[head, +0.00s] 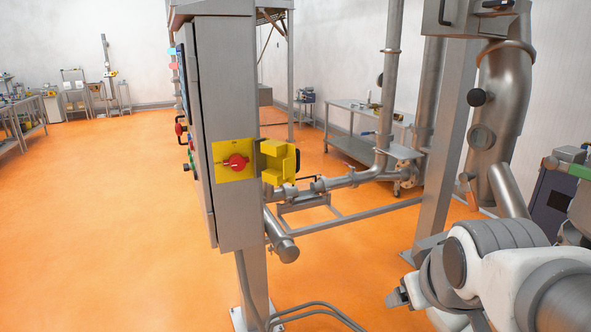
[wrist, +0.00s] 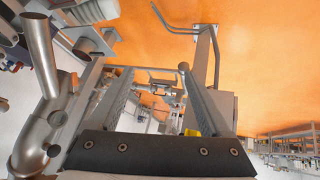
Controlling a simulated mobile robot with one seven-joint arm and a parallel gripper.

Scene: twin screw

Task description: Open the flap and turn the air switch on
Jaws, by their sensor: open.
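The air switch is a red knob (head: 237,162) on a yellow plate (head: 222,151), on the narrow side of a grey cabinet. Its exact handle angle is too small to tell. The yellow flap (head: 275,163) stands out to the right of the plate, swung away, and leaves the red knob uncovered. My gripper (head: 398,294) is at the lower right, well apart from the cabinet. In the wrist view my gripper (wrist: 154,76) has its two fingers wide apart with nothing between them. A small yellow patch shows beside the right finger there; the knob cannot be made out.
The grey cabinet (head: 238,90) stands on a post. A capped pipe (head: 283,245) sticks out below the flap, and a thick steel pipe (head: 505,100) stands at the right. Orange floor (head: 110,230) is clear at left.

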